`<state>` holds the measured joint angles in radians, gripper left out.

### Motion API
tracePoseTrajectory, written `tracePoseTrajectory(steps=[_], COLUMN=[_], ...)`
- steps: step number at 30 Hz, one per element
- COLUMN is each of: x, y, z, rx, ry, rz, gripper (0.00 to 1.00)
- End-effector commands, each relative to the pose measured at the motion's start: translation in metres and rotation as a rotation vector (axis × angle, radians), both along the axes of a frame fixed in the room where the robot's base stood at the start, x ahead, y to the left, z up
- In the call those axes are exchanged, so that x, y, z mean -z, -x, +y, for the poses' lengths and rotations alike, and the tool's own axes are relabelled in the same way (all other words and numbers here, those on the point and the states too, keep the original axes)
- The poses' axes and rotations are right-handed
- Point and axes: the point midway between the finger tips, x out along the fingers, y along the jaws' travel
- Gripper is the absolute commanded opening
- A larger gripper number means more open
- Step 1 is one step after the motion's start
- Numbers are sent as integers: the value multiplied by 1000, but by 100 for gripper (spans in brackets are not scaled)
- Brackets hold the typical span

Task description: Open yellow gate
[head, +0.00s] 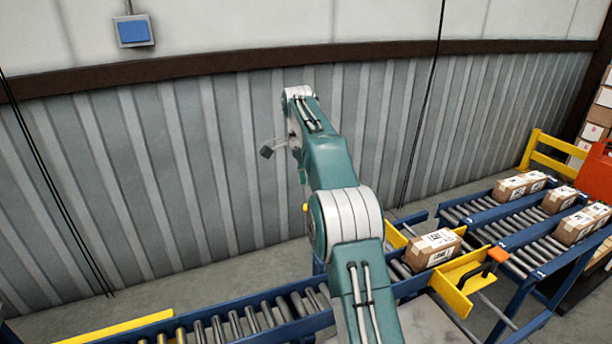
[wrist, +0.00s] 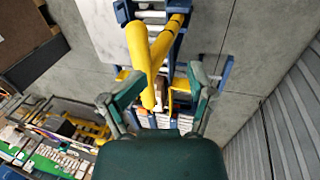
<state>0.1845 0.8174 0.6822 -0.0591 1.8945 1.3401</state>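The yellow gate (head: 462,272) appears in the head view as an upright yellow plate across the roller conveyor at lower right. An orange handle (head: 497,255) sits at its right end. A tilted carton (head: 432,249) rests just behind the plate.
Several cartons (head: 520,186) lie on the roller lanes at right. A yellow rail (head: 545,153) stands behind them. Another roller conveyor (head: 240,322) runs along the bottom. A corrugated wall (head: 130,170) closes the back, with a blue box (head: 133,30) on it. Bare floor shows at left.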

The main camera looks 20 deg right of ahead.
Motion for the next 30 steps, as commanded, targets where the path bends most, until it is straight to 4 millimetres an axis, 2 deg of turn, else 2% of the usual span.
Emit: tracePoseTrajectory(steps=[9, 26, 30], x=[-16, -19, -32], y=[-5, -4, 2], z=[0, 1, 6], rx=[0, -3, -54], ry=[0, -1, -8], rz=[1, -1, -28], gripper=[69, 69, 69])
